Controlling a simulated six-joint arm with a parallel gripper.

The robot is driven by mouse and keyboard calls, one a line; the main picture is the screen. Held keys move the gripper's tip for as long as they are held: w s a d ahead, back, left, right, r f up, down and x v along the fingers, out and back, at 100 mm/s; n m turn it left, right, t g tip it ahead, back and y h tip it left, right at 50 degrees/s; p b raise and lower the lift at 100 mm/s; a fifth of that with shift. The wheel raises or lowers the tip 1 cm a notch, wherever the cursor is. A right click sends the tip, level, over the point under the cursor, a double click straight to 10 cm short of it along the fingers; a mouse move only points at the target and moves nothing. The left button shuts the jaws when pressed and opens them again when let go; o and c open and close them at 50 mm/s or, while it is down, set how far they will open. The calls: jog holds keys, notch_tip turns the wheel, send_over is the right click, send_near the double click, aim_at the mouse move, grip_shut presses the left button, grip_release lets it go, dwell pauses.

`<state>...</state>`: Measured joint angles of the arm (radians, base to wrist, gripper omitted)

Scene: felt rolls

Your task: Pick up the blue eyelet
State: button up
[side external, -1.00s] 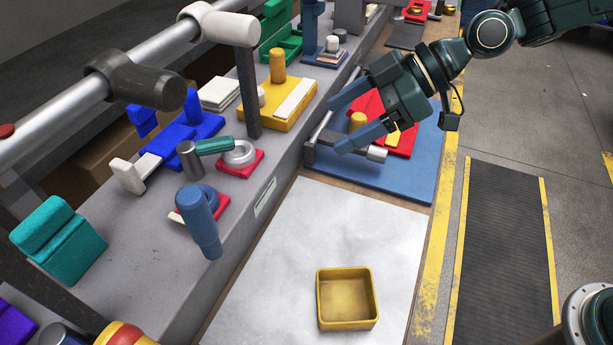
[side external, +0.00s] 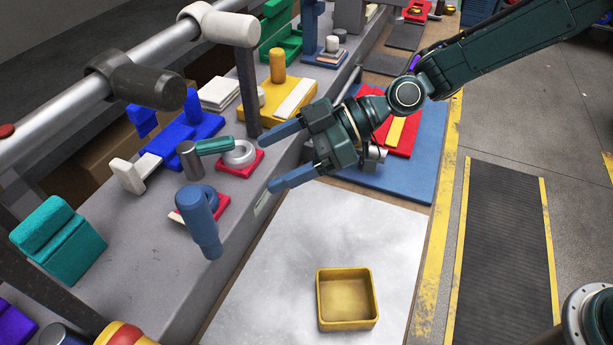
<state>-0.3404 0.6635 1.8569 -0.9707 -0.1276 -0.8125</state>
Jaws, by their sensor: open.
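A blue upright piece with a rounded, ring-like top (side external: 201,218) stands at a small red base on the grey ledge, left of centre; it is the closest match I see for the blue eyelet, though its exact shape is unclear. My gripper (side external: 270,163) is open and empty. Its two blue fingers point left toward the ledge, apart from the blue piece and up and to the right of it. The gripper's body hides part of the blue board and red plate behind it.
A grey-white ring on a red plate (side external: 240,157) with a green-handled tool (side external: 214,146) sits close to the fingertips. A yellow tray (side external: 347,299) stands empty on the white sheet (side external: 290,250), which is otherwise clear. A teal block (side external: 58,240) is at left.

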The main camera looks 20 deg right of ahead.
aim_at(209, 194)
jog(key=shift+x, duration=3.9)
jog(key=shift+a, duration=0.1)
jog(key=shift+x, duration=2.5)
jog(key=shift+f, duration=0.1)
jog(key=c, duration=1.4)
jog(key=shift+r, duration=5)
